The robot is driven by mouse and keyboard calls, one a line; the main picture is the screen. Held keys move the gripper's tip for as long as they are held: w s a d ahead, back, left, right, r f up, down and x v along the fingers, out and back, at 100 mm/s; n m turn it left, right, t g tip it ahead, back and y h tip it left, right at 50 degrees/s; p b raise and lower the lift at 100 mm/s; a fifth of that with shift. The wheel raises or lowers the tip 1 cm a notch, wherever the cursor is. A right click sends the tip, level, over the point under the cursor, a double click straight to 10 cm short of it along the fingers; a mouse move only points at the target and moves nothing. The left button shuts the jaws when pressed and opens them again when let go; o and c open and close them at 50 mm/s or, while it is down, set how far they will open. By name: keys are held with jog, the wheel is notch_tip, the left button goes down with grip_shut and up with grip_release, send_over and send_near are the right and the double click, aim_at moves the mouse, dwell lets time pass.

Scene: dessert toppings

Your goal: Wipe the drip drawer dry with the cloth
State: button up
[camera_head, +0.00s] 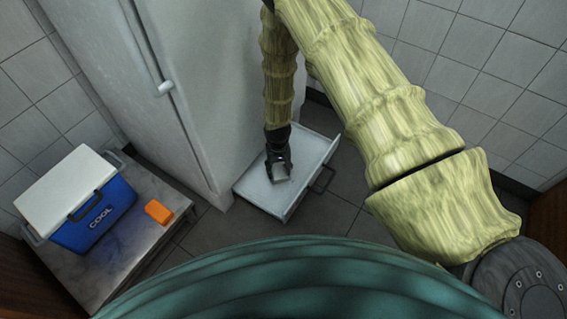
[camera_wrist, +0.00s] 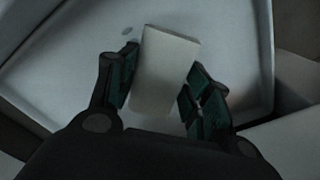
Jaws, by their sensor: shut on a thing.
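The drip drawer (camera_head: 258,192) is a shallow white tray pulled out at the foot of the fridge. Its floor and raised rim also fill much of the wrist view (camera_wrist: 245,62). My gripper (camera_head: 279,166) points down inside the drawer. In the wrist view it is shut on a pale, flat, rectangular piece, which I take as the cloth (camera_wrist: 165,72), held between the dark green finger pads. In the head view only a small grey part of the cloth (camera_head: 280,174) shows. A small grey spot (camera_wrist: 127,31) lies on the drawer floor. I cannot tell whether the cloth touches the floor.
The white fridge (camera_head: 130,75) stands left of the drawer. A dark handle (camera_head: 323,180) is on the drawer's front. A metal bench (camera_head: 125,250) at left carries a blue cool box (camera_head: 95,215) with a white lid and an orange block (camera_head: 158,212). Dark floor tiles lie clear around the drawer.

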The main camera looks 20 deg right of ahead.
jog(key=shift+r+p, duration=1.25)
jog(key=shift+r, duration=0.6)
